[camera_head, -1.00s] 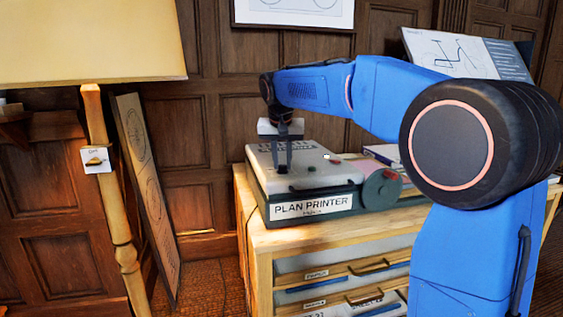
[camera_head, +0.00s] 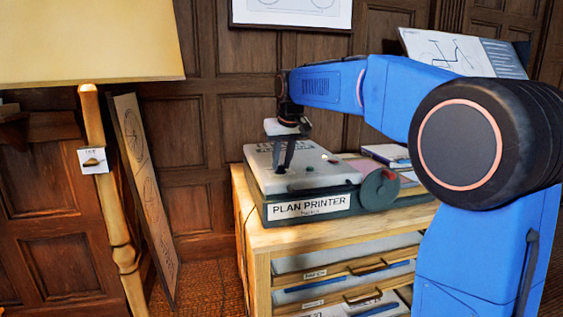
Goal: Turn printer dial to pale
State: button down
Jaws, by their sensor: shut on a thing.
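The plan printer (camera_head: 257,180) is a pale-topped, dark-based machine with a "PLAN PRINTER" label (camera_head: 308,205), standing on a wooden cabinet. My gripper (camera_head: 283,170) reaches down onto the left part of its top, its fingers tilted and shut on the printer dial. The dial itself is too small and too covered by the fingers to make out, and its setting cannot be read. A round dark disc (camera_head: 379,190) sits at the printer's right end.
The wooden cabinet (camera_head: 262,240) has several drawers. Books (camera_head: 388,153) lie right of the printer. A lamp (camera_head: 122,220) with a wide shade and a leaning board (camera_head: 146,190) stand left. A drawing board (camera_head: 465,52) is behind my arm.

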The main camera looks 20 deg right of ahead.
jog(key=c, duration=1.5)
grip_release()
jog(key=v, duration=1.7)
jog(key=shift+r, duration=0.25)
jog(key=shift+s, duration=0.1)
jog(key=shift+m, duration=0.5)
jog(key=s+d+f, duration=0.1)
jog(key=s+f, duration=1.1)
jog(key=s+d+f, duration=0.2)
jog(key=s+f, duration=1)
jog(key=s+d+f, duration=0.2)
jog(key=s+f, duration=1)
jog(key=shift+s+d+f, duration=0.15)
jog(key=shift+d+f, duration=0.05)
jog(key=shift+f, duration=0.2)
